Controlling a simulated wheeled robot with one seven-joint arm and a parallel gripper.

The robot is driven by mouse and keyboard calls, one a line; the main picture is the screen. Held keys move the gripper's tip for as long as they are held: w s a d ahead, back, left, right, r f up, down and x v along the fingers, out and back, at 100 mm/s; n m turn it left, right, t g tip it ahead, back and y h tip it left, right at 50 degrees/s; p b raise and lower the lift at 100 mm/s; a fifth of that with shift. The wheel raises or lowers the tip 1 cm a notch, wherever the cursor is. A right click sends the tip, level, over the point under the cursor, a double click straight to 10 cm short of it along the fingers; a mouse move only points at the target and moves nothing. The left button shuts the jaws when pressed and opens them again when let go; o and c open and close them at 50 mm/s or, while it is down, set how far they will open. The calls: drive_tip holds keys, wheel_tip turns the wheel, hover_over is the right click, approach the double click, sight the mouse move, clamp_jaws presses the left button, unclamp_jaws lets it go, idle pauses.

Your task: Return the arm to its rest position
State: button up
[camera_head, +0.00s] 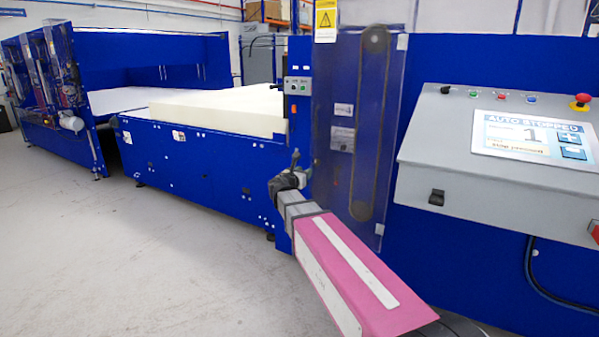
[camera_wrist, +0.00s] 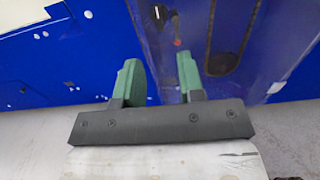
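My arm, with its pink cover (camera_head: 352,268), reaches from the bottom edge of the head view toward the blue machine. My gripper is at its far end (camera_head: 290,172), small and dark there, in front of the machine's side. In the wrist view my gripper (camera_wrist: 160,78) shows two green fingers standing apart on a dark bar. Nothing is between them, and the blue panel and clear guard lie beyond.
A foam block (camera_head: 215,108) lies on the blue machine's bed. The clear guard (camera_head: 357,130) is close behind my gripper. A grey control panel (camera_head: 500,160) with a screen reading "AUTO STOPPED" stands at right. Grey floor (camera_head: 130,250) at left is clear.

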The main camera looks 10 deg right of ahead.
drive_tip(key=s+d+f+m+g+y, duration=0.1)
drive_tip(key=s+d+f+m+g, duration=0.4)
drive_tip(key=s+f+m, duration=0.3)
drive_tip(key=s+d+f+m+g+y, duration=0.2)
drive_tip(key=s+d+f+m+g, duration=0.25)
drive_tip(key=f+m, duration=0.4)
drive_tip(key=s+a+f+m+g+y, duration=0.1)
drive_tip(key=s+f+m+g+y, duration=0.1)
drive_tip(key=s+f+m, duration=0.4)
drive_tip(key=s+a+f+m+g+y, duration=0.2)
drive_tip(key=s+f+m+y, duration=0.3)
drive_tip(key=s, duration=0.5)
drive_tip(key=shift+a+f+m+g+y, duration=0.2)
drive_tip(key=shift+f+m+g+y, duration=0.1)
drive_tip(key=shift+f+m+g, duration=0.3)
drive_tip(key=shift+s+r, duration=0.1)
